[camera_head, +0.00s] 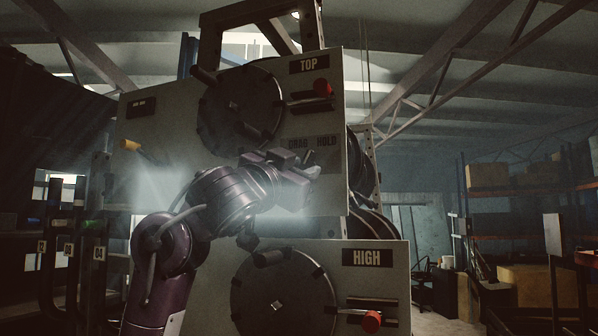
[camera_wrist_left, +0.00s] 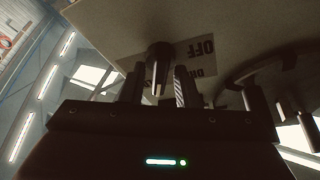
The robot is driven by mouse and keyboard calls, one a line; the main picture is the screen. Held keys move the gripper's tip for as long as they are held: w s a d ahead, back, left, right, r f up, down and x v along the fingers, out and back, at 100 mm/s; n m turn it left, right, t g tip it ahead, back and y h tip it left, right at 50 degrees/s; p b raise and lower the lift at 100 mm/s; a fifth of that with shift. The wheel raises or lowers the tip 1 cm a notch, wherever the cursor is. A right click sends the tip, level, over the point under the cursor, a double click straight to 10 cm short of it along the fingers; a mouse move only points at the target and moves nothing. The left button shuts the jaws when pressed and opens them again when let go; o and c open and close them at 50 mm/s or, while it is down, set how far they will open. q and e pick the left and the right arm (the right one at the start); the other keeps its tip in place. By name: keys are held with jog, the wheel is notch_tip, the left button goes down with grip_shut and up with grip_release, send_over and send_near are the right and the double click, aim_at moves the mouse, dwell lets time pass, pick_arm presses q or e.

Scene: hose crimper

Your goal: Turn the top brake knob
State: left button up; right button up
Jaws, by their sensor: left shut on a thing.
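The upper light-coloured panel (camera_head: 172,112) carries a TOP label (camera_head: 309,65) and a large dark round dial (camera_head: 222,112). My left gripper (camera_head: 300,172) is in front of this panel, below the dial and over the lower part of a DRAG / HOLD label (camera_head: 314,142). The gripper and wrist hide the top brake knob in the head view. In the left wrist view the dark knob (camera_wrist_left: 159,58) stands out from the panel near an OFF label (camera_wrist_left: 201,48). My left gripper's fingers (camera_wrist_left: 159,85) are on both sides of it, shut on it. My right gripper is not in view.
A red-ended lever (camera_head: 322,87) sits right of the dial, and a yellow-ended handle (camera_head: 131,146) at the left. A lower panel (camera_head: 395,265) marked HIGH has another dial (camera_head: 285,295) and a red-ended lever (camera_head: 372,321). Shelves with boxes (camera_head: 489,175) stand farther back at right.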

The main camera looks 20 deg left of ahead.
pick_arm(q)
jog(key=n+y+b, duration=0.1)
jog(key=n+y, duration=0.1)
jog(key=n, duration=0.2)
jog(key=n+y+b, duration=0.2)
jog(key=n, duration=0.2)
jog(key=n+y+b, duration=0.2)
jog(key=n, duration=0.3)
jog(key=shift+d+r+t+y, duration=0.1)
jog(key=shift+d+t+y, duration=0.2)
jog(key=shift+t, duration=0.1)
jog(key=shift+s+r+n+g+y, duration=0.1)
jog(key=shift+n+g+y, duration=0.2)
jog(key=shift+n+y, duration=0.85)
jog(key=shift+n+h+b, duration=0.25)
jog(key=shift+n+b, duration=0.05)
jog(key=shift+n, duration=0.35)
jog(key=o, duration=0.5)
jog(key=shift+o, duration=0.6)
jog(key=shift+w, duration=0.25)
jog(key=b+v, duration=0.5)
jog(key=v, duration=0.3)
